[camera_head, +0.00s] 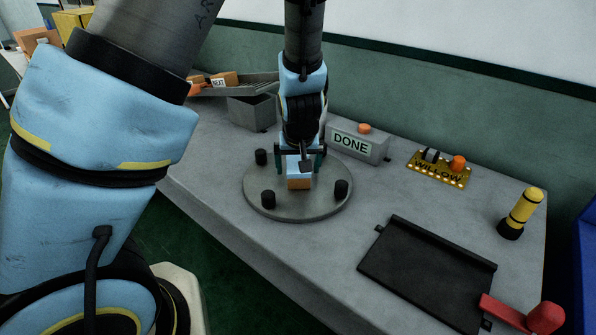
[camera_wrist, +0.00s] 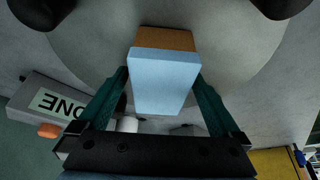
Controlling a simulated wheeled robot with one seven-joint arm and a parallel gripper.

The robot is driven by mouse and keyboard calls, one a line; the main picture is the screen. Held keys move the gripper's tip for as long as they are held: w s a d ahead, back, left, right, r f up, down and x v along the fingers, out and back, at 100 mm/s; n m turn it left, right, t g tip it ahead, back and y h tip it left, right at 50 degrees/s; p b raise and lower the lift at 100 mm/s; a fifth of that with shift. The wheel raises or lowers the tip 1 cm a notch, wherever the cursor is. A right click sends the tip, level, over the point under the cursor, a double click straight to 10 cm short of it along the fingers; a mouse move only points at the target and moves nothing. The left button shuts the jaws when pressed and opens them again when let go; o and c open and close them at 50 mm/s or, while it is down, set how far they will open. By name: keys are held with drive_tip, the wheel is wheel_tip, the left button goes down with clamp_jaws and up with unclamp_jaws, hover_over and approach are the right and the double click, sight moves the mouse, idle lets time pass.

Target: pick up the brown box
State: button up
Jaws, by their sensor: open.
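The brown box (camera_head: 298,184) stands on a round grey plate (camera_head: 308,208) in the head view, below my gripper (camera_head: 299,168). In the wrist view the box (camera_wrist: 167,40) shows a brown side and a pale blue-white top. My gripper (camera_wrist: 161,75) is open, with one dark green finger on each side of the box. Gaps seem to show beside the box, and I cannot tell how deep the fingertips reach. My gripper hides part of the box in the head view.
Several black pegs (camera_head: 268,197) stand around the plate. Behind are a DONE box (camera_head: 357,145) with an orange button, a grey bin (camera_head: 252,112) and a chute (camera_head: 235,88) with brown boxes. A black panel (camera_head: 425,268), yellow WILLOW plate (camera_head: 437,171) and red handle (camera_head: 520,315) lie right.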

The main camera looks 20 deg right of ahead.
clamp_jaws()
idle(0.8)
